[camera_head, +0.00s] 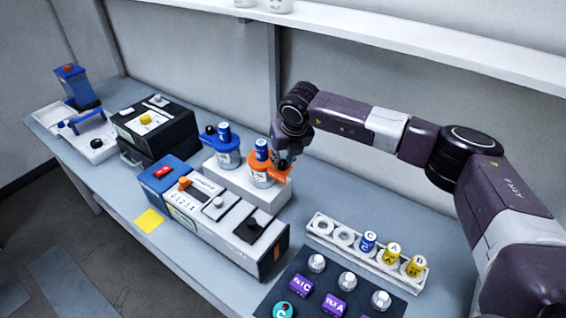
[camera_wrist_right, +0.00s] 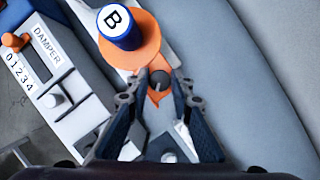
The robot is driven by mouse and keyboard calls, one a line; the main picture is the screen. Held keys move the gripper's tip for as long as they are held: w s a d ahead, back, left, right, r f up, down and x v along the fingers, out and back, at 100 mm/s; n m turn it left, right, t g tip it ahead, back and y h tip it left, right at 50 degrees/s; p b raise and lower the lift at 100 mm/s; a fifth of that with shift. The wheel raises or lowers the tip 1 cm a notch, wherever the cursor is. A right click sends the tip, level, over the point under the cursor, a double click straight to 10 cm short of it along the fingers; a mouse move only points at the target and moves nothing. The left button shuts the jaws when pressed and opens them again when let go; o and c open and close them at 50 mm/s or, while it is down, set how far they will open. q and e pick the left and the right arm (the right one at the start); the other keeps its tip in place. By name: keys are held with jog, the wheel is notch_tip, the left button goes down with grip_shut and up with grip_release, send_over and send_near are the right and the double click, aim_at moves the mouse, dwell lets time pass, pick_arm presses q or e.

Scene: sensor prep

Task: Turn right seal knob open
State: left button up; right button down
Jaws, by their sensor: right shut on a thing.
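The right seal is an orange-topped pot (camera_head: 260,176) with a blue cap, on a white block; in the wrist view its orange lid (camera_wrist_right: 128,52) carries a blue cylinder marked B (camera_wrist_right: 121,24). Its dark round knob (camera_wrist_right: 159,79) sits on an orange tab at the lid's near side. My right gripper (camera_head: 283,162) is at the right side of this pot. In the wrist view its fingers (camera_wrist_right: 160,84) are on both sides of the knob, shut on it. In the head view the fingers largely hide the knob. My left gripper is not in view.
A similar blue pot (camera_head: 225,157) stands to the left. The damper box (camera_head: 196,226) with its slider and knobs is in front. A white rack (camera_head: 312,224) with several cylinders stands to the right, behind a dark panel (camera_head: 262,300). A shelf (camera_head: 400,40) runs along the wall above.

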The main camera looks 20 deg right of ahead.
jog(key=m+h+b, duration=0.1)
jog(key=m+b, duration=0.2)
jog(key=b, duration=0.1)
jog(key=m+h+b, duration=0.1)
jog(key=m+b, duration=0.2)
jog(key=b, duration=0.1)
jog(key=m+g+h+b, duration=0.1)
jog(key=m+b, duration=0.1)
jog(key=b, duration=0.2)
jog(key=shift+w+a+f+m, duration=0.1)
jog(key=shift+a+f+m, duration=0.15)
jog(key=shift+m, duration=0.15)
jog(key=shift+r+m+g+h+b, duration=0.15)
jog(key=shift+m+g+h+b, duration=0.2)
jog(key=shift+m+b, duration=0.45)
jog(key=shift+r+m+h, duration=0.1)
jog(key=shift+m+h, duration=0.15)
jog(key=shift+m, duration=0.75)
jog(key=shift+w+r+m+g+b, duration=0.1)
jog(key=shift+m+g+b, duration=0.3)
jog(key=shift+m, duration=0.5)
jog(key=shift+m+g+h+p, duration=0.3)
jog(key=shift+m+g+p, duration=0.2)
jog(key=shift+m, duration=0.8)
jog(key=shift+w, duration=0.1)
jog(key=c, duration=1.7)
grip_release()
jog(key=shift+v, duration=3.75)
